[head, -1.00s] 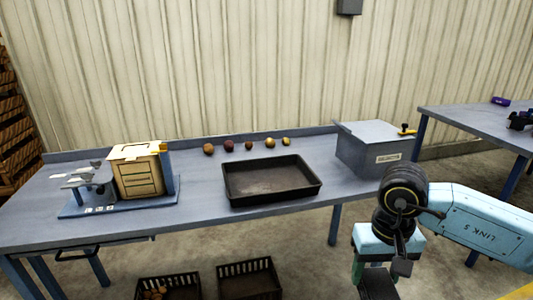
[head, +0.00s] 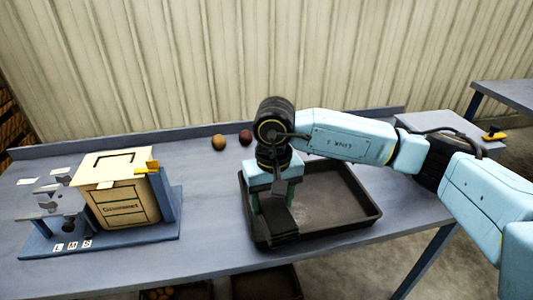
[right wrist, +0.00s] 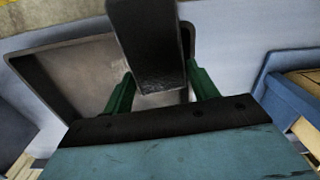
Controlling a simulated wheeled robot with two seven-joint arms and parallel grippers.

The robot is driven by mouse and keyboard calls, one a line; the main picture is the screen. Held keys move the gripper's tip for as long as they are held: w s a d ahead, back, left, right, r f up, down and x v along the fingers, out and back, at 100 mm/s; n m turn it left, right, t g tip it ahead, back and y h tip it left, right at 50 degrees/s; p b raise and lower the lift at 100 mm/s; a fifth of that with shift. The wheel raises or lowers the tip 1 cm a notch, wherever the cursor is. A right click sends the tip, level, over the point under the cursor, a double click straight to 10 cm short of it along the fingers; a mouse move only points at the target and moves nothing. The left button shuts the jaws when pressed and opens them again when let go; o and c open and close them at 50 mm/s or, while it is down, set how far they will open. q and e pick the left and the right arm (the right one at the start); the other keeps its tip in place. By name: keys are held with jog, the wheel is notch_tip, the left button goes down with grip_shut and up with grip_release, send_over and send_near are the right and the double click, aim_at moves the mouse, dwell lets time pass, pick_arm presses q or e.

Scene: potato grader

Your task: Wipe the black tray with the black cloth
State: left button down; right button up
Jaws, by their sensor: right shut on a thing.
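The black tray (head: 345,228) lies on the blue-grey table, with a dusty-looking brownish floor. My right gripper (head: 273,196) is over the tray's left part, pointing down. It is shut on the black cloth (head: 281,222), which hangs at the tray's left front inside corner; I cannot tell whether it touches the floor of the tray. In the right wrist view the cloth (right wrist: 152,45) sits between the green fingers of the gripper (right wrist: 160,88), with the tray (right wrist: 45,82) behind it. My left gripper is not in view.
A potato grader with a cream box (head: 120,190) stands left of the tray. A brown potato (head: 219,143) and a dark red one (head: 245,136) lie behind the tray. A grey box with a yellow handle (head: 494,134) is at the right, partly behind my arm. Crates (head: 265,283) are below.

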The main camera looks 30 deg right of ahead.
jog(key=w+d+r+m+p, duration=0.2)
jog(key=w+d+m+p, duration=0.1)
jog(key=m+p, duration=0.1)
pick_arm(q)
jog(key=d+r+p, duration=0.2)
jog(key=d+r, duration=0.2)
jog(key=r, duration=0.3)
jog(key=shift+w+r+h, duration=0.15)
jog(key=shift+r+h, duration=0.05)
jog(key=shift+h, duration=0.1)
pick_arm(e)
jog(key=m, duration=0.9)
send_over(299, 205)
jog(key=shift+f, duration=3.8)
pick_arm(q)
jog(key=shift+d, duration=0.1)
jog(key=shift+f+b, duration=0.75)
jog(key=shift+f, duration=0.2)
pick_arm(e)
jog(key=shift+d+f, duration=0.1)
jog(key=shift+f, duration=0.9)
